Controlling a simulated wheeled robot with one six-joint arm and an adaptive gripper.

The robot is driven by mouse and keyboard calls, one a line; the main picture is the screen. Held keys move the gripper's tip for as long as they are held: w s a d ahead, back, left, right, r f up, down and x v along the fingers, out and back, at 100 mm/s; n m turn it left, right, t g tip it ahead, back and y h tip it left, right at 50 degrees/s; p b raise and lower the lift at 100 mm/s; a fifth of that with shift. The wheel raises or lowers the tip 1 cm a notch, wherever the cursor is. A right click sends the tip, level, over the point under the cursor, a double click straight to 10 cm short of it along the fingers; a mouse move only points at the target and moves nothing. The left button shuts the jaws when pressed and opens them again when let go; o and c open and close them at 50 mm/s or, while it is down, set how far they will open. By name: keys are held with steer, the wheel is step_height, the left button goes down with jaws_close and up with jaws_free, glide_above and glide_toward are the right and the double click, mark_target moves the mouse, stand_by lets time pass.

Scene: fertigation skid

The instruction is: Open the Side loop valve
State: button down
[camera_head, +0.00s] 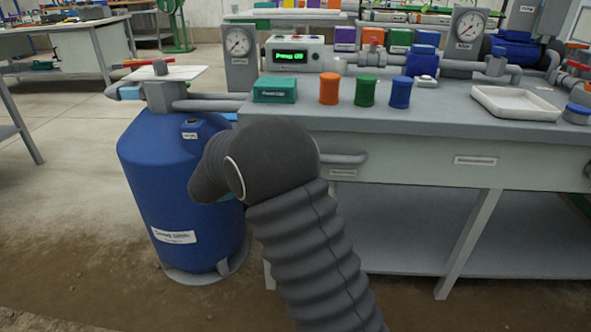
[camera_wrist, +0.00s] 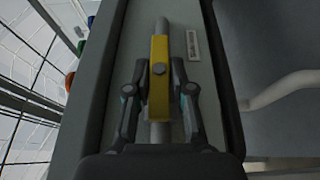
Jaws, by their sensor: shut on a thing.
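A yellow lever handle (camera_wrist: 159,105) with a round bolt shows in the wrist view, on a grey pipe (camera_wrist: 162,27). The handle lies lengthwise along the pipe. My gripper (camera_wrist: 159,70) has one finger on each side of the handle and is shut on it. A small white label (camera_wrist: 192,45) sits to the right of the handle; its text is too small to read. In the head view my dark arm hides the gripper and the handle, so I cannot see them there.
A blue tank (camera_head: 175,237) stands left of my arm. The grey bench (camera_head: 420,128) carries a teal box (camera_head: 274,90), orange, green and blue canisters, a white tray (camera_head: 516,103), gauges and a display box (camera_head: 294,55). Floor at the left is open.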

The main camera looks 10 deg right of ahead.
steer(key=c, duration=1.1)
jaws_free()
steer(key=a, duration=0.8)
steer(key=s+a, duration=0.1)
steer(key=a, duration=0.3)
steer(key=shift+f, duration=0.2)
